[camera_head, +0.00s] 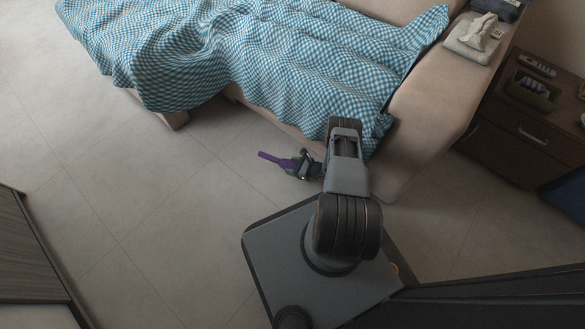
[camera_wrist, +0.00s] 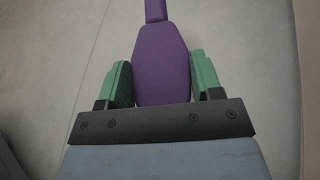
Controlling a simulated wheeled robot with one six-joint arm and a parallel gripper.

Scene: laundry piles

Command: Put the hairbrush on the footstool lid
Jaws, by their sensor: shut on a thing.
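A purple hairbrush (camera_wrist: 162,62) lies between the two green fingers of my gripper (camera_wrist: 163,82) in the wrist view. The fingers are shut on its wide part, and its narrow handle points away from the gripper. In the head view the purple hairbrush (camera_head: 271,158) sticks out to the left of my gripper (camera_head: 293,165), beside the front of the bed or sofa. Its height above the floor is hard to tell. I cannot make out a footstool lid in either view.
A beige sofa (camera_head: 425,120) with a blue checked blanket (camera_head: 240,50) stands close beyond my arm. A dark wooden cabinet (camera_head: 500,148) with small items is at the right. A grey wooden unit (camera_head: 30,265) stands at the left. The tiled floor (camera_head: 130,175) between is clear.

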